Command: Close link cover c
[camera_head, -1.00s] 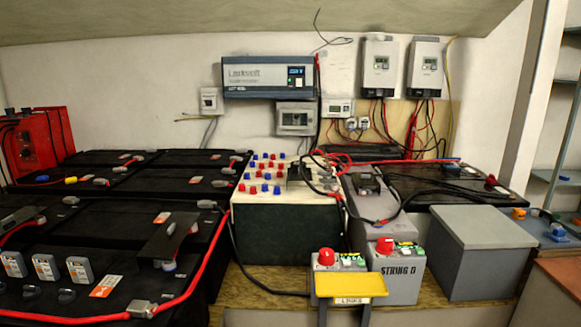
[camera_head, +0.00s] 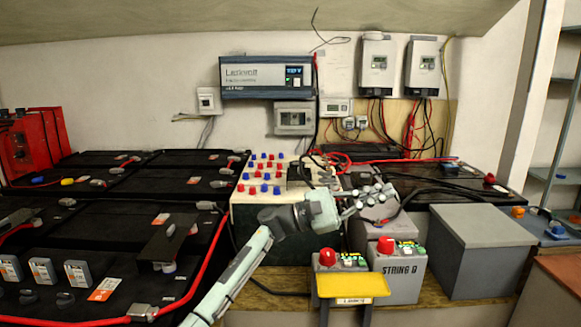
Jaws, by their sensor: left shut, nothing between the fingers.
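A black plate (camera_head: 166,238), possibly a link cover, stands tilted up over the front batteries at the left. No letter can be read on it, so I cannot tell whether it is cover c. A similar dark plate (camera_head: 18,218) lies at the far left edge. My left gripper (camera_head: 378,197) is shut and empty, in the middle of the view, in front of the grey case (camera_head: 371,232) and well to the right of the tilted plate. My left arm comes up from the lower left and hides part of the white-topped battery's front. My right gripper is out of view.
Black batteries (camera_head: 90,220) with red cables fill the left. A white-topped battery (camera_head: 243,197) with red and blue caps stands in the middle. Two boxes with red knobs (camera_head: 385,246) and a yellow panel (camera_head: 351,286) are at the front. A grey box (camera_head: 480,262) stands at the right.

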